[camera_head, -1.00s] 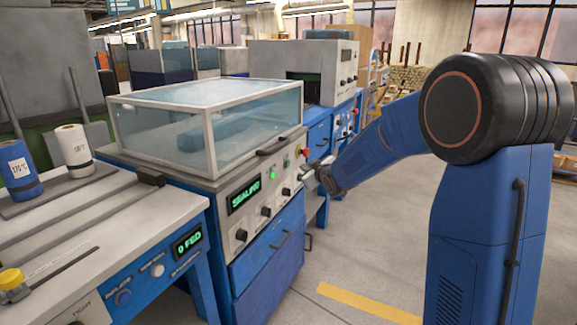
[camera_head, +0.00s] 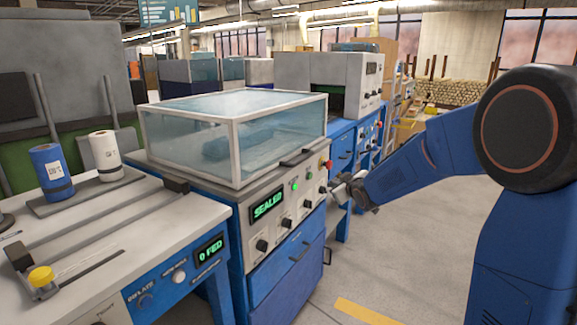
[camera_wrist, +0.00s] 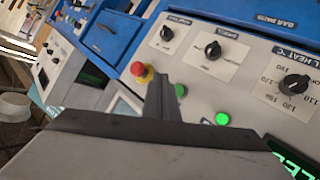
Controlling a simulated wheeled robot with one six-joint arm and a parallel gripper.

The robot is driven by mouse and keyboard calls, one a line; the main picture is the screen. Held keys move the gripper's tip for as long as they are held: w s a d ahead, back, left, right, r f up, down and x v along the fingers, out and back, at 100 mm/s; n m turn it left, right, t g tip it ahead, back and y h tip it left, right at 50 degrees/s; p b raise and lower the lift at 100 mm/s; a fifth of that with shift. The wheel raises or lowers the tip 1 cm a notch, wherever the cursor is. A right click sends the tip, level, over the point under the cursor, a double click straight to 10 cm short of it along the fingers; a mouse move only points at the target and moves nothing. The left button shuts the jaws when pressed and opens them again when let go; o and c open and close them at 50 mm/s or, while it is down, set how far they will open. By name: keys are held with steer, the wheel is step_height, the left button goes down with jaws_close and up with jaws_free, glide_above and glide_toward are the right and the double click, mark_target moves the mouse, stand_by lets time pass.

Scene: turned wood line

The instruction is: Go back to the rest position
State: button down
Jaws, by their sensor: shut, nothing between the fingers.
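My gripper (camera_head: 341,188) is at the front right of the sealing machine (camera_head: 262,232), close to its control panel. It is small in the head view. In the wrist view the shut fingers (camera_wrist: 162,98) stand in front of the panel (camera_wrist: 205,85), with nothing between them. I cannot tell whether they touch it. The panel's display (camera_head: 267,205) reads SEALED. A green lamp (camera_wrist: 222,119) is lit, and a red button on a yellow base (camera_wrist: 141,71) sits beside the fingers, with black knobs (camera_wrist: 212,51) beyond.
A glass-sided hood (camera_head: 236,137) covers the sealing machine. A feed bench (camera_head: 130,235) with blue and white rolls (camera_head: 51,172) stands at left, its display (camera_head: 209,248) reading 0 FED. Another grey machine (camera_head: 330,80) stands behind. The floor (camera_head: 415,235) at right is clear.

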steer(key=s+d+f+m+g, duration=0.1)
steer(key=s+m+g, duration=0.1)
steer(key=s, duration=1.5)
steer(key=s+d+f+m+g+h, duration=0.1)
steer(key=s+g, duration=0.3)
steer(key=s, duration=1.4)
steer(key=s+d+f+m+g+h, duration=0.1)
steer(key=s+d+m+g, duration=0.2)
steer(key=s, duration=1.4)
steer(key=shift+s+f+m, duration=0.25)
steer(key=shift+m, duration=0.35)
steer(key=shift+w, duration=0.1)
